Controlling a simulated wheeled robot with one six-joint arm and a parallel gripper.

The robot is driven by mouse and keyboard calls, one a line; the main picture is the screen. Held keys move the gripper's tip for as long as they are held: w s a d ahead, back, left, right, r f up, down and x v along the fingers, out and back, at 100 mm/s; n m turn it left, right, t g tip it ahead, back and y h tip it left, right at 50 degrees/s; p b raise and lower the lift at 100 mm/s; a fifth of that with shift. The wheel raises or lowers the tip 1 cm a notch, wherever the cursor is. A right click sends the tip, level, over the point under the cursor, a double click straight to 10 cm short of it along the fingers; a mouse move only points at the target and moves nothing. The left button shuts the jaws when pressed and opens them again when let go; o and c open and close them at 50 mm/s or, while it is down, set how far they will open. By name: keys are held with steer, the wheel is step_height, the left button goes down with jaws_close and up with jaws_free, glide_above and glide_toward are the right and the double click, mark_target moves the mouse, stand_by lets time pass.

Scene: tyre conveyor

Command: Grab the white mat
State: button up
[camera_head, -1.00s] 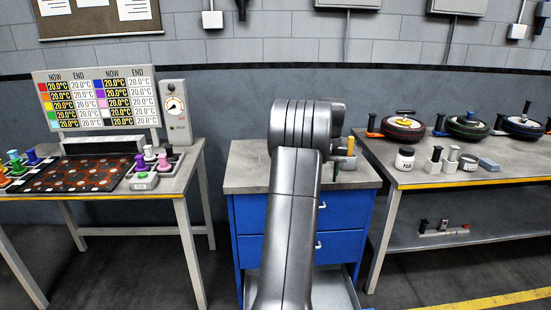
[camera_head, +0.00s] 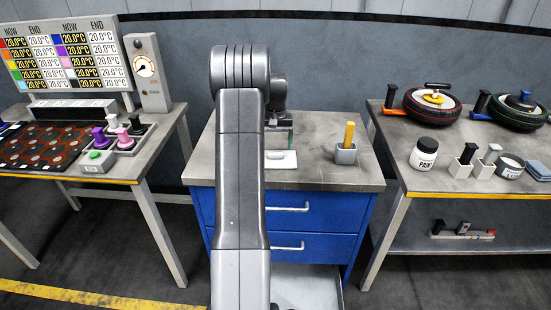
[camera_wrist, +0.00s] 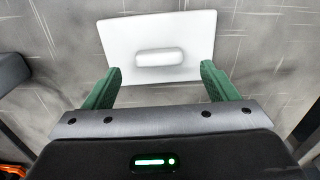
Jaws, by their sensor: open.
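The white mat (camera_wrist: 187,33) lies flat on the grey cabinet top, with a raised white grip (camera_wrist: 158,57) in its middle. It also shows in the head view (camera_head: 288,160), partly hidden behind my arm. My gripper (camera_wrist: 160,80) is open and empty. Its two green fingers stand apart over the mat's near part, one on each side of the raised grip. In the head view my gripper (camera_head: 279,135) is largely hidden by my arm, above the cabinet top.
A grey cup with a yellow-handled tool (camera_head: 346,148) stands right of the mat. The cabinet (camera_head: 305,200) has blue drawers. The left table holds a temperature board (camera_head: 70,60) and coloured pegs. The right table holds wheels (camera_head: 432,105), a paint jar (camera_head: 424,154) and stamps.

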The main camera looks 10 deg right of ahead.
mark_target(276, 153)
step_height(276, 153, down, 4)
steer(key=shift+s+r+p, duration=0.1)
steer(key=shift+r+p, duration=0.15)
steer(key=shift+p, duration=0.05)
steer(key=c, duration=1.1)
steer(key=shift+o, duration=0.2)
